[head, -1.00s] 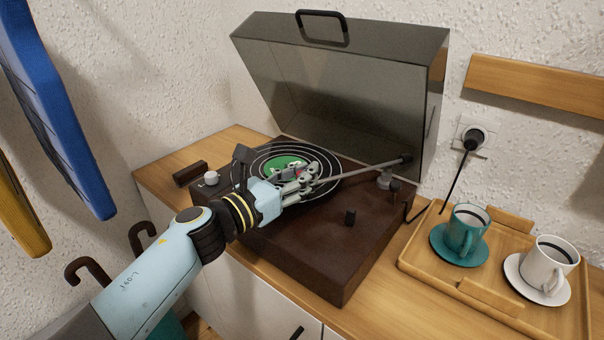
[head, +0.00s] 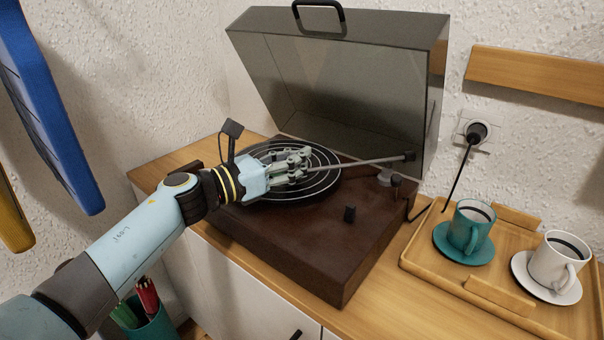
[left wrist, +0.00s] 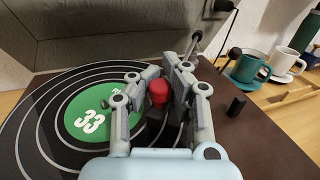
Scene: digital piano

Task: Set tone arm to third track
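The turntable (head: 330,255) stands on the wooden cabinet with its black record (head: 328,185) on the platter. White rings part the record into bands around a green label marked 33 (left wrist: 88,117). The tone arm (head: 360,162) reaches left from its pivot at the back right, over the record. Its red head (left wrist: 159,92) shows in the left wrist view. My left gripper (head: 302,160) is above the record, its two fingers closed around that red head. The fingers hide the stylus, so its exact band and contact cannot be told. My right gripper is out of view.
The dark lid (head: 340,90) stands open behind the record. A wooden tray (head: 480,284) at the right holds a teal cup (head: 468,232) and a white cup (head: 558,262) on saucers. A small black knob (head: 349,214) rises from the turntable's front right.

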